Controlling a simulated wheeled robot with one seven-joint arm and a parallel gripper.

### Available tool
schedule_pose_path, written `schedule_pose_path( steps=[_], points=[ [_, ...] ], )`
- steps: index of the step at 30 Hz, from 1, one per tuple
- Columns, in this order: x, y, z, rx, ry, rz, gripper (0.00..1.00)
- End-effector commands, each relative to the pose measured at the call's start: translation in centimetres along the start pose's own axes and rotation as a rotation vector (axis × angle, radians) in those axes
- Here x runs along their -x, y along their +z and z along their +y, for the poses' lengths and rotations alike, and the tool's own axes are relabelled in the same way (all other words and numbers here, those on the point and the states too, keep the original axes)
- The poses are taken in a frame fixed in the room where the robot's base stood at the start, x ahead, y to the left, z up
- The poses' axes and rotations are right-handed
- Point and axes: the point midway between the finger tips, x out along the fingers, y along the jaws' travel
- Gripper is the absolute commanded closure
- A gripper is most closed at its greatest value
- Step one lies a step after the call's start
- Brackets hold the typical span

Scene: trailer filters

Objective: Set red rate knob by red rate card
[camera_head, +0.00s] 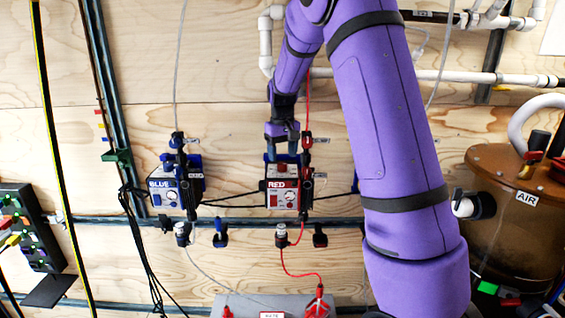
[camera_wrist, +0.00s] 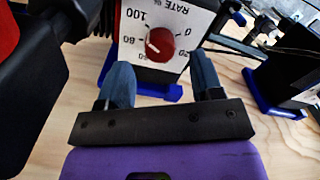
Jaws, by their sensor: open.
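The red box (camera_head: 283,186), labelled RED, is on the wooden wall in the head view, and my gripper (camera_head: 282,150) is at its top edge. In the wrist view the round red rate knob (camera_wrist: 161,43) sits on a white dial plate (camera_wrist: 196,18) marked RATE %, with numbers around it. A pale pointer mark on the knob faces left, roughly toward 80. My gripper's two blue fingers (camera_wrist: 160,80) are apart, one at each side of the knob's lower end in the picture, with no visible grip on it.
A similar blue box (camera_head: 176,187), labelled BLUE, is to the left. A dark rail (camera_head: 240,221) with fittings runs below both boxes. Red and clear tubes hang around them. A grey box (camera_head: 240,302) is at the bottom, and a brown AIR tank (camera_head: 500,235) is at the right.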

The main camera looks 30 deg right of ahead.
Motion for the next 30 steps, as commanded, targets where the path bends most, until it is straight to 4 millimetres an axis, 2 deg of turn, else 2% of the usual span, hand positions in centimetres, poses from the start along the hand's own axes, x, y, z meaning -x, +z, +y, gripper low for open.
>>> schedule_pose_path(
  steps=[3,7,18,20,24,25,30],
  points=[
    [-1.7,0.1,0.0,0.000,0.000,-0.002,0.40],
    [-2.7,0.0,0.0,0.001,0.001,-0.001,0.40],
    [-3.2,0.0,0.0,0.001,0.000,0.000,0.40],
    [-3.2,0.0,0.0,0.001,0.000,0.000,0.51],
    [-3.2,0.0,0.0,0.000,0.000,0.000,0.84],
    [-3.2,0.0,0.0,0.000,0.000,0.000,0.89],
    [-3.2,0.0,0.0,-0.027,0.000,0.000,0.89]
  ],
)
